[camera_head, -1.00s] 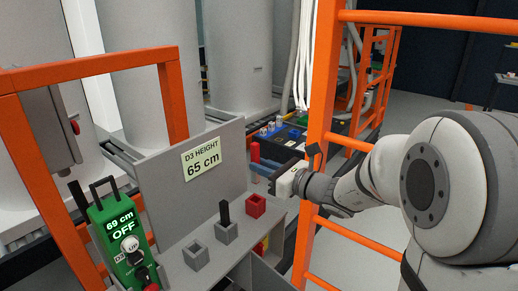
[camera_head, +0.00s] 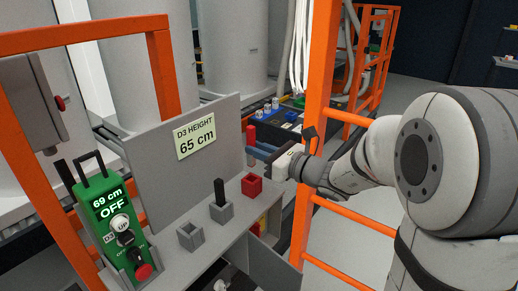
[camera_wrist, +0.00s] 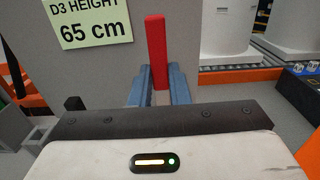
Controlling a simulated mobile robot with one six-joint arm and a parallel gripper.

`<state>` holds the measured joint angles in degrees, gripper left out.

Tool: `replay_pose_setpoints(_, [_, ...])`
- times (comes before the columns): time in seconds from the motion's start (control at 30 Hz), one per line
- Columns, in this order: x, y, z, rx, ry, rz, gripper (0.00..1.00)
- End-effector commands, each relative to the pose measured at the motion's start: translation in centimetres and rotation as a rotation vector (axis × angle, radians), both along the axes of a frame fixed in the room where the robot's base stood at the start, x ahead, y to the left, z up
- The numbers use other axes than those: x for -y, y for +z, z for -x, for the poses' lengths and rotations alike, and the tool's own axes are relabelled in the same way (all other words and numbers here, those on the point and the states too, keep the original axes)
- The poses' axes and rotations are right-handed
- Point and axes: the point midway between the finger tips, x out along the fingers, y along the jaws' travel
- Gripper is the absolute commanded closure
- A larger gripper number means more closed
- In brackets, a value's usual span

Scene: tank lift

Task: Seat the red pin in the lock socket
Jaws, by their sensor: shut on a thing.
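The red pin (camera_head: 250,135) stands upright between the blue fingers of my gripper (camera_head: 258,150). In the wrist view the pin (camera_wrist: 157,52) rises between the two fingertips (camera_wrist: 158,80), and my gripper is shut on it. In the head view the pin appears above and behind a red square socket (camera_head: 252,186) on the grey bench, apart from it. The red socket looks empty. Which socket is the lock socket is not marked.
A grey socket (camera_head: 221,212) holds a black pin; another grey socket (camera_head: 190,237) looks empty. A grey panel (camera_head: 160,165) with a "65 cm" sign stands behind. A green control box (camera_head: 112,215) reads 69 cm, OFF. An orange post (camera_head: 318,110) stands close to my arm.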

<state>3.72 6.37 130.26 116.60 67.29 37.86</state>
Motion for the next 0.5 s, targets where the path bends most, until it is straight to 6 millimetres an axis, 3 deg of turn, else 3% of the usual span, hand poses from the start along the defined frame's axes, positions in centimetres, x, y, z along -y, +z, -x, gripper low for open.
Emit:
replay_pose_setpoints(0.03, [0.0,-1.0,0.0,0.000,0.000,0.000,1.00])
replay_pose_setpoints(0.2, [0.0,-2.5,0.0,0.000,0.000,0.000,1.00])
replay_pose_setpoints(0.5, [0.0,-3.1,0.0,0.000,0.000,0.000,1.00])
